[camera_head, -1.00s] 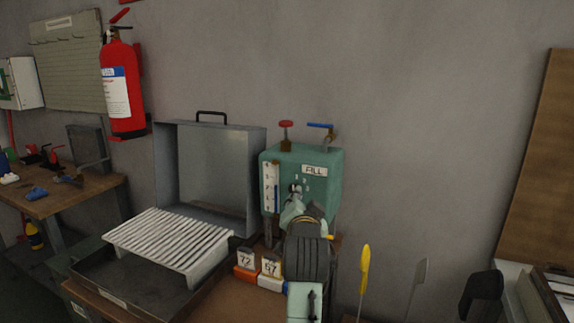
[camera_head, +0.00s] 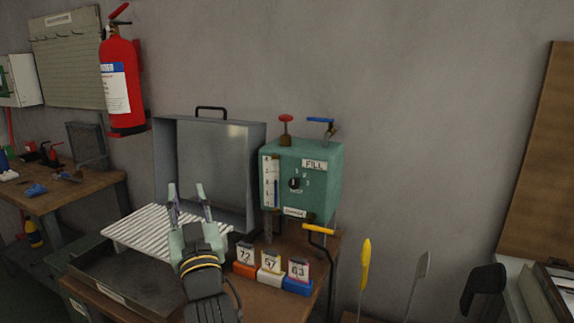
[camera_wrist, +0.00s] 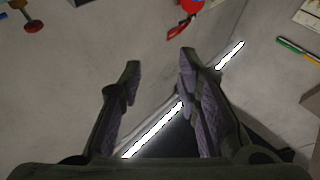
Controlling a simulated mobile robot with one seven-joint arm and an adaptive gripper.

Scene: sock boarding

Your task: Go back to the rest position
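My gripper (camera_head: 188,190) is in front of the slatted white rack and the open grey metal lid in the head view, with its fingers pointing up. Its two fingers also show in the wrist view (camera_wrist: 158,62), spread apart with nothing between them. The gripper is open and empty. It is left of the green box (camera_head: 318,190) marked FILL, apart from it. The box has a dial, a red-handled valve (camera_head: 286,122) and a blue-handled valve (camera_head: 321,123) on top, and a yellow handle (camera_head: 319,230) at its lower right.
The open lid (camera_head: 225,160) stands behind the white rack (camera_head: 150,228) and dark tray (camera_head: 125,285). Tags marked 72, 57 and 63 (camera_head: 298,270) stand on the bench. A red extinguisher (camera_head: 121,95) hangs on the wall. Yellow (camera_head: 365,265) and grey paddles stand at right.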

